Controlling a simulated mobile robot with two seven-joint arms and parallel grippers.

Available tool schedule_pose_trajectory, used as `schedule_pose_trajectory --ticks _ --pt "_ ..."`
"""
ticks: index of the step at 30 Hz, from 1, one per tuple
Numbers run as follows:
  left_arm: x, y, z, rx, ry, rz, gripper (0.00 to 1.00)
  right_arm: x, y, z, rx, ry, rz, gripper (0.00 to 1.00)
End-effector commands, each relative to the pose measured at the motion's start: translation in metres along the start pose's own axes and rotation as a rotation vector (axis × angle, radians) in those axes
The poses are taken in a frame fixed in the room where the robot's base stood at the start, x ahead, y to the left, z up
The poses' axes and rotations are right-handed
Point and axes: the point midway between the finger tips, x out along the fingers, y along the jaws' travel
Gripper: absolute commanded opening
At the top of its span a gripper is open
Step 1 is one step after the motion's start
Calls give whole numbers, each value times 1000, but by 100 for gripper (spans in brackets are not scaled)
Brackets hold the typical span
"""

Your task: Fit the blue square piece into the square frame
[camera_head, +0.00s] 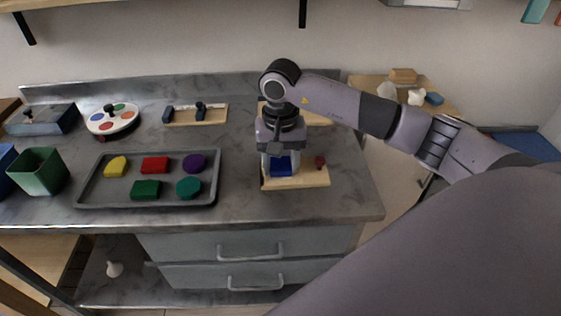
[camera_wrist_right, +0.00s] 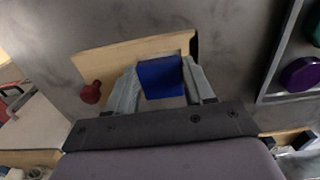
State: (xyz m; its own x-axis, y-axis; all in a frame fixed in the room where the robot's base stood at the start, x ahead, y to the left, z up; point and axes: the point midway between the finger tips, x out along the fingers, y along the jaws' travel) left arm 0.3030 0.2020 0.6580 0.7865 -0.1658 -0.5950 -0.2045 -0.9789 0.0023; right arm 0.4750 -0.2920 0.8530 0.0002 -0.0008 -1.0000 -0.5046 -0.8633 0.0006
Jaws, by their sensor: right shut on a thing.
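The blue square piece (camera_head: 281,167) is between the fingers of my right gripper (camera_head: 280,160), low over the left part of a light wooden board (camera_head: 305,178). The right wrist view also shows the blue piece (camera_wrist_right: 161,78) gripped between both fingers of the right gripper (camera_wrist_right: 165,84), with the wooden board (camera_wrist_right: 120,58) behind it. I cannot tell whether the piece touches the board, and the square frame's opening is hidden. A dark red knob (camera_head: 320,160) stands on the board's right part. My left gripper is not in view.
A grey tray (camera_head: 100,203) at the left holds several coloured pieces. Behind are a round board with coloured spots (camera_head: 112,120) and a wooden board with dark handles (camera_head: 197,114). A green bin (camera_head: 40,172) stands far left. Bare counter lies between tray and wooden board.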

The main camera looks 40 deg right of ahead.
Motion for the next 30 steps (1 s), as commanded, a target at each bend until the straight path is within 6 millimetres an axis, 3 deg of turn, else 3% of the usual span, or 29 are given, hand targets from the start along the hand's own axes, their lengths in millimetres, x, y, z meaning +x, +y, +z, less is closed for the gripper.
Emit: schedule_pose_trajectory --ticks 30 --pt "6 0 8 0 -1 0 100 10 0 0 0 1 0 20"
